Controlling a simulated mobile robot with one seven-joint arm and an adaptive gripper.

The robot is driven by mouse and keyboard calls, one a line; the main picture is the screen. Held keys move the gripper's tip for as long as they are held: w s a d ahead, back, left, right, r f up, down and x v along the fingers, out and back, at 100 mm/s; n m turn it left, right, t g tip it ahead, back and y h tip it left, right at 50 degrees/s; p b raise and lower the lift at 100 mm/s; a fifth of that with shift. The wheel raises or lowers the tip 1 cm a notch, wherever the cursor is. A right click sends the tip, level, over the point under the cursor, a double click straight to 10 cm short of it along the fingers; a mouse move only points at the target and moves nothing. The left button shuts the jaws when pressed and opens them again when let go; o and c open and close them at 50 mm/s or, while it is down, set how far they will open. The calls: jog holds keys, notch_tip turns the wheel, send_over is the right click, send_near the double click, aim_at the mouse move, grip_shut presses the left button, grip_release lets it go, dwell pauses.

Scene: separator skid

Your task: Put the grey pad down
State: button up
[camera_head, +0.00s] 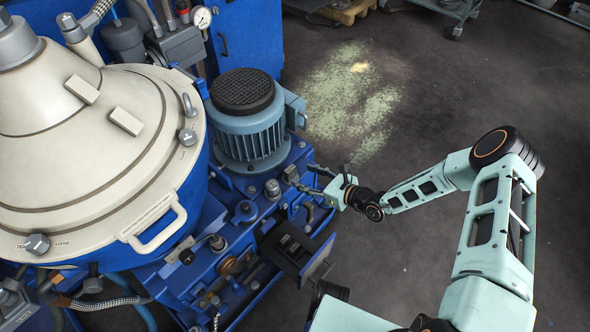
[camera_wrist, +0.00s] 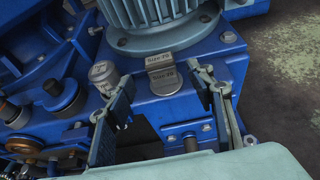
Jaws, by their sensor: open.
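A small grey pad (camera_wrist: 165,80) with a "Size" marking lies on the blue skid ledge in the wrist view, just in front of the motor foot. A similar marked grey plate (camera_wrist: 160,61) sits directly behind it, and I cannot tell whether the two are joined. In the head view a small grey piece (camera_head: 290,173) shows at the same spot by the motor. My gripper (camera_wrist: 164,84) is open, one finger on each side of the pad, with visible gaps to both. In the head view my gripper (camera_head: 304,178) reaches in from the right.
The blue-grey motor (camera_head: 248,130) stands behind the pad. The large cream separator lid (camera_head: 100,160) fills the left. Dark floor (camera_head: 440,90) lies open to the right of the skid.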

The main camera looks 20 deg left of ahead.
jog(key=shift+p+v, duration=0.3)
jog(key=shift+v, duration=1.95)
